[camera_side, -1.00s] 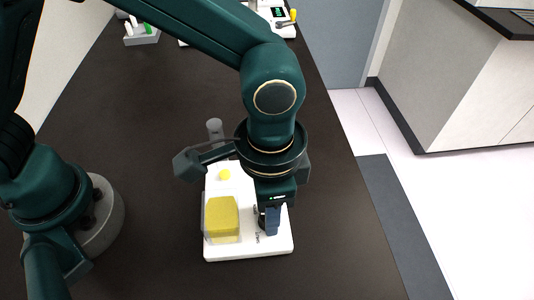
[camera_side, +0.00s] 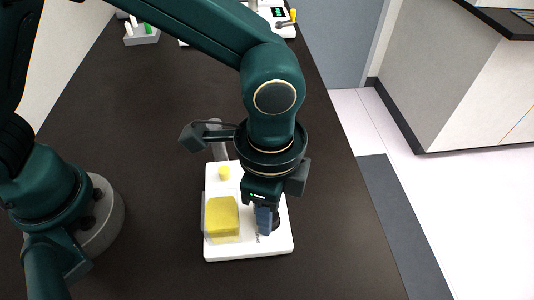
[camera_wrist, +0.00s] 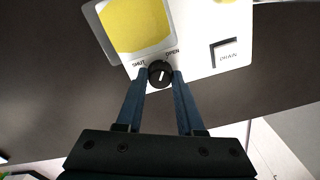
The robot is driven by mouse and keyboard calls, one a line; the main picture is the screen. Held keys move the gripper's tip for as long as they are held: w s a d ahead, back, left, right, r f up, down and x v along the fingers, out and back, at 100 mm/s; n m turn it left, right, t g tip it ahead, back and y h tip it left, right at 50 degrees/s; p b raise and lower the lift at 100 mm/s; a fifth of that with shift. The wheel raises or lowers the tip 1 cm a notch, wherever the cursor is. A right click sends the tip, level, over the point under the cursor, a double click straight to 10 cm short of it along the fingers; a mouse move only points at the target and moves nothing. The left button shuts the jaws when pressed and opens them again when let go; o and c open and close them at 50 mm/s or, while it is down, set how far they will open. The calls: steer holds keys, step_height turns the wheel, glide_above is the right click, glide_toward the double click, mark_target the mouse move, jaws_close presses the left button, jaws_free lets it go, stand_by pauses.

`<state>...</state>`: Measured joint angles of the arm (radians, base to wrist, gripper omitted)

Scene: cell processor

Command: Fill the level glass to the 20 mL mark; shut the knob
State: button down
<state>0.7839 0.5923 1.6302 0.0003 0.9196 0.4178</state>
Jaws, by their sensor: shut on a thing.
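The white device (camera_side: 270,246) lies on the dark bench. On it stands a clear container with yellow liquid (camera_side: 223,217), the likely level glass; its marks are too small to read. A smaller yellow spot (camera_side: 224,173) is near the back. The black knob (camera_wrist: 160,74) sits between the printed words SHUT and OPEN in the wrist view, its white line tilted slightly right of upright. My gripper (camera_wrist: 160,78) has its two blue fingers shut on the knob's sides. In the side view my gripper (camera_side: 266,220) points down at the device's right part.
The device also bears a DRAIN label with a black angle mark (camera_wrist: 226,54). A grey cylinder (camera_side: 215,130) stands behind the device. A rack with white and green items (camera_side: 141,36) and another white instrument (camera_side: 284,30) are at the far end. Bench around the device is clear.

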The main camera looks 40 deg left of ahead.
steer(key=shift+r, duration=0.1)
steer(key=c, duration=0.8)
jaws_free()
steer(key=shift+r, duration=2.55)
